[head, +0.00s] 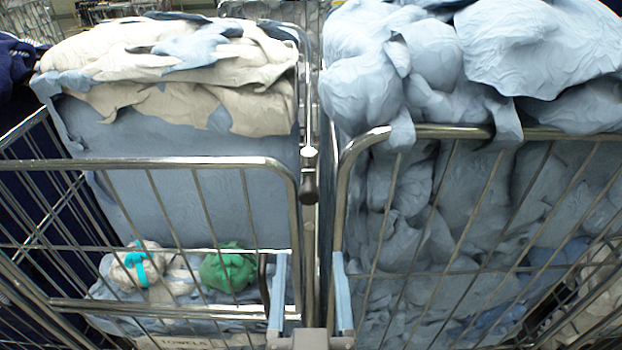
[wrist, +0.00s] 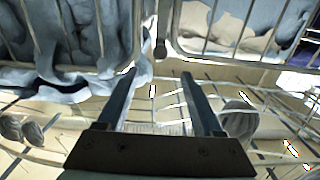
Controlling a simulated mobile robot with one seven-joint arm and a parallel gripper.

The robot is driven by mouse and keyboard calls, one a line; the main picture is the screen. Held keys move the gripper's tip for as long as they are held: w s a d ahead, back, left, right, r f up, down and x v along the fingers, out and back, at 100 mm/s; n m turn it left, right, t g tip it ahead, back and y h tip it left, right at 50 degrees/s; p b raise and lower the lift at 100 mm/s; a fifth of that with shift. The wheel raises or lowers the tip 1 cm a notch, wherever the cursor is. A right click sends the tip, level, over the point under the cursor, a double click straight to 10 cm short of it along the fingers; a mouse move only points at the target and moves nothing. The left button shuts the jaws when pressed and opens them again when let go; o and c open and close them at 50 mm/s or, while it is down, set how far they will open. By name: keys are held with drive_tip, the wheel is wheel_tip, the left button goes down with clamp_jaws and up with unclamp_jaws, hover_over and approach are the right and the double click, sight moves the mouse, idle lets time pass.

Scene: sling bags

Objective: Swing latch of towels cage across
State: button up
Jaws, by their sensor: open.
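The towels cage (head: 170,163) is the left wire cage in the head view, with a partly visible "TOWELS" label (head: 185,343) low on its front. A dark-ended latch handle (head: 309,182) hangs on a metal bar at the gap beside the cage's right front corner. In the wrist view, the dark latch end (wrist: 160,50) shows beyond the fingertips, roughly centred between them. My gripper (head: 310,262) is open and empty, below and in front of the latch in the head view. Its two parallel fingers (wrist: 159,74) are wide apart, with nothing between them.
A second cage (head: 440,131) stuffed with blue cloth (head: 545,45) stands close on the right, leaving a narrow gap. Cream cloth (head: 160,60) tops the towels cage. A green bundle (head: 228,268) and a pale bundle with a teal band (head: 140,265) lie low inside it.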

sight(309, 201)
drive_tip(key=w+b, duration=0.7)
drive_tip(key=w, duration=0.4)
drive_tip(key=shift+r, duration=0.1)
drive_tip(key=shift+w, duration=0.85)
clamp_jaws()
idle(0.9)
